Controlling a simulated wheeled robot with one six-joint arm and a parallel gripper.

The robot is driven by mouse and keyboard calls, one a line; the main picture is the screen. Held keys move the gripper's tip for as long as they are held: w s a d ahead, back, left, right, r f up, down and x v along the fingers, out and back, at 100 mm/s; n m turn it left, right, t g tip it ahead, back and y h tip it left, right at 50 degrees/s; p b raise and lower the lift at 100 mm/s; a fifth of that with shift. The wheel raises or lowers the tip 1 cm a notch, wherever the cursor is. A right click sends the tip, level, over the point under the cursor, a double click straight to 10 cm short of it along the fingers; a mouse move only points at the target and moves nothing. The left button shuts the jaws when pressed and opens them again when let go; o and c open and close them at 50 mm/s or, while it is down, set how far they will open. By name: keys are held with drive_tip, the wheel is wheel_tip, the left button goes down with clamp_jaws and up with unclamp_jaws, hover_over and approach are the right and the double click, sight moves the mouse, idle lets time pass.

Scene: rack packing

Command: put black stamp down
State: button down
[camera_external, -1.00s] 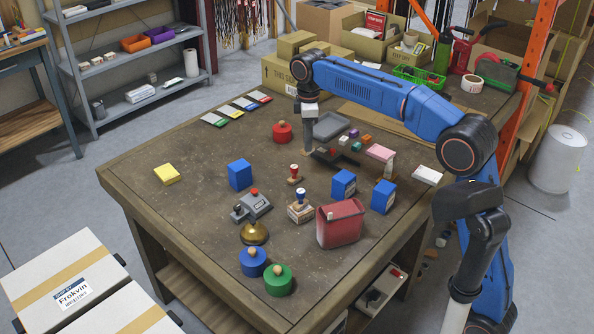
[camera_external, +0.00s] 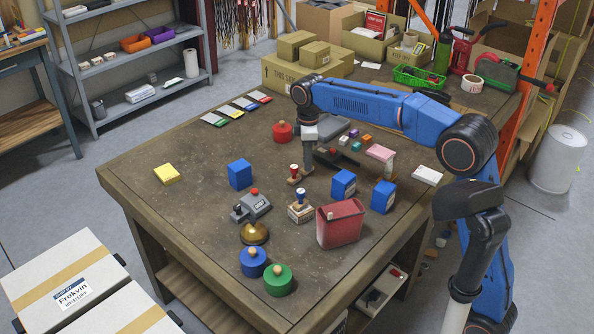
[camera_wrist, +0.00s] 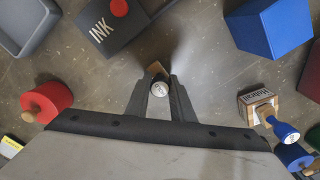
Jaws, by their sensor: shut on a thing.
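My gripper (camera_wrist: 160,80) is shut on the black stamp (camera_wrist: 159,89) in the wrist view. The stamp's pale round top and a bit of wooden base show between the fingers. In the external view my gripper (camera_external: 308,172) is low over the middle of the table, just behind a red-handled stamp (camera_external: 294,170). The black stamp is mostly hidden there, and I cannot tell whether its base touches the table. A blue-handled stamp (camera_external: 300,203) stands nearer the camera; it also shows at the right in the wrist view (camera_wrist: 268,115).
A blue box (camera_external: 343,184) stands to the right. A red round pot (camera_external: 282,132) and grey tray (camera_wrist: 22,22) are farther back.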

drive_tip(key=shift+f, duration=0.15)
drive_tip(key=c, duration=1.5)
unclamp_jaws()
drive_tip(key=shift+c, duration=0.2)
wheel_tip(320, 180, up, 12)
drive_tip(key=shift+r, duration=0.2)
